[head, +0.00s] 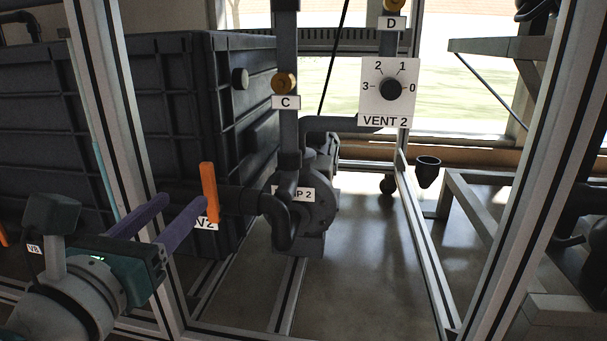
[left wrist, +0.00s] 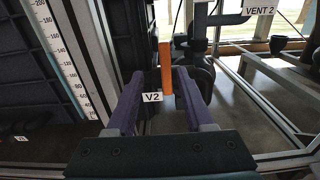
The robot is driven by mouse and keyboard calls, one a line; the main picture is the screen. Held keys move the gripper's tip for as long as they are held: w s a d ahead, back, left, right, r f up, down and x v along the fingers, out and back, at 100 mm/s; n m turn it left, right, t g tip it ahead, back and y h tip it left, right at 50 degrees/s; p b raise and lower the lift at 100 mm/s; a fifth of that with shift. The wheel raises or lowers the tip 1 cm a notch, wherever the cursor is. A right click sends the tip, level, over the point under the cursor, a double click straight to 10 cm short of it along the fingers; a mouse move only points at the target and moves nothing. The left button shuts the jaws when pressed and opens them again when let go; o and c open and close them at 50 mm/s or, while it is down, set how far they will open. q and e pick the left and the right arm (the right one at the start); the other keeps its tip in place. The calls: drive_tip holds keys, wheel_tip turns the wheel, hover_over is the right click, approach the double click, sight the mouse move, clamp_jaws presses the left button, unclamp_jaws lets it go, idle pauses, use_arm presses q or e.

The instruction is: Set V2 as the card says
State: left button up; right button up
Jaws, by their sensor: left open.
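The V2 valve has an orange lever handle (head: 209,190) that stands upright on a dark pipe, with a white V2 label partly hidden behind my finger in the head view. In the left wrist view the handle (left wrist: 166,68) shows between my two purple fingers, and the V2 label (left wrist: 152,97) is readable below it. My left gripper (head: 185,200) is open. Its fingertips are close to the handle; whether the handle is between them or just beyond, I cannot tell. No card is readable in view. My right gripper is not in view.
A pump (head: 318,215) stands right of V2. The VENT 2 dial panel (head: 388,92) hangs behind, its pointer direction unclear. A large dark tank (head: 190,110) and metal frame posts (head: 120,130) crowd the left.

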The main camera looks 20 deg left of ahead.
sight(207, 185)
use_arm(q)
drive_tip(key=x, duration=0.6)
drive_tip(key=shift+w+d, duration=0.25)
drive_tip(key=shift+d, duration=0.05)
drive_tip(key=shift+w+d, duration=0.1)
drive_tip(key=shift+w, duration=0.1)
clamp_jaws()
idle(1.1)
